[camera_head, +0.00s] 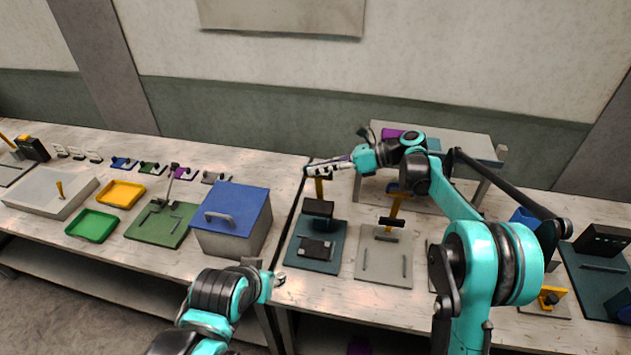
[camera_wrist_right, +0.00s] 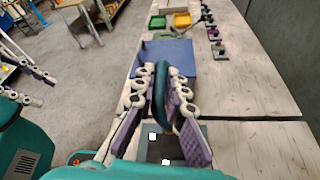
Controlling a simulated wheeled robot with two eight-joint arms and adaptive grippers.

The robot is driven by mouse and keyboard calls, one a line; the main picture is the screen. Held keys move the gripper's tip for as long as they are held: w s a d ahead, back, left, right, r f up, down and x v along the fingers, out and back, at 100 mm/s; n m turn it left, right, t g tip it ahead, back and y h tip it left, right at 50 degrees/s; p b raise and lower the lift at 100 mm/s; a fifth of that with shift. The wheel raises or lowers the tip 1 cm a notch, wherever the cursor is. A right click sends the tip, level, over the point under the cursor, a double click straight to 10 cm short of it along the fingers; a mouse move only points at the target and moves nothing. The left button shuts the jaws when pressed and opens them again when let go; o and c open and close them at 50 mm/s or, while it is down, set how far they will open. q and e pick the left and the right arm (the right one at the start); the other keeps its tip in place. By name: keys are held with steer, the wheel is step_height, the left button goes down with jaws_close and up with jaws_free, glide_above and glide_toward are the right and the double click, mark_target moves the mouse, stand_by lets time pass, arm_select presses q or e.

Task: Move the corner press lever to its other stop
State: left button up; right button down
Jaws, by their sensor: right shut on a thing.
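A press with a dark teal base (camera_head: 313,253), a black block and a yellow lever (camera_head: 319,188) stands on the bench right of the blue-lidded box. The lever rises upright from the block. My right gripper (camera_head: 312,171) is at the lever's top and shut on it. In the right wrist view, the fingers (camera_wrist_right: 160,85) stand either side of a dark teal bar (camera_wrist_right: 159,100), which seems to be the lever's grip. The fingers hide part of it. My left gripper (camera_head: 279,279) is low at the bench's front edge, apart from the press; its jaws are too small to read.
The box (camera_head: 230,243) with a blue lid stands just left of the press. A grey-based press (camera_head: 384,276) with a yellow lever is close on the right. A raised shelf (camera_head: 460,140) stands behind. Green (camera_head: 92,226) and yellow (camera_head: 121,193) trays lie left.

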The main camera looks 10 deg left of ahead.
steer(key=shift+w+d+r, duration=0.1)
steer(key=shift+w+r, duration=0.05)
steer(key=shift+w, duration=0.4)
steer(key=shift+w+r, duration=0.1)
steer(key=shift+w, duration=0.45)
steer(key=c, duration=1.6)
jaws_free()
steer(key=shift+w, duration=0.1)
steer(key=shift+o, duration=0.2)
steer(key=shift+w, duration=0.15)
steer(key=shift+d+r, duration=0.1)
steer(key=shift+d, duration=0.2)
steer(key=v, duration=1.1)
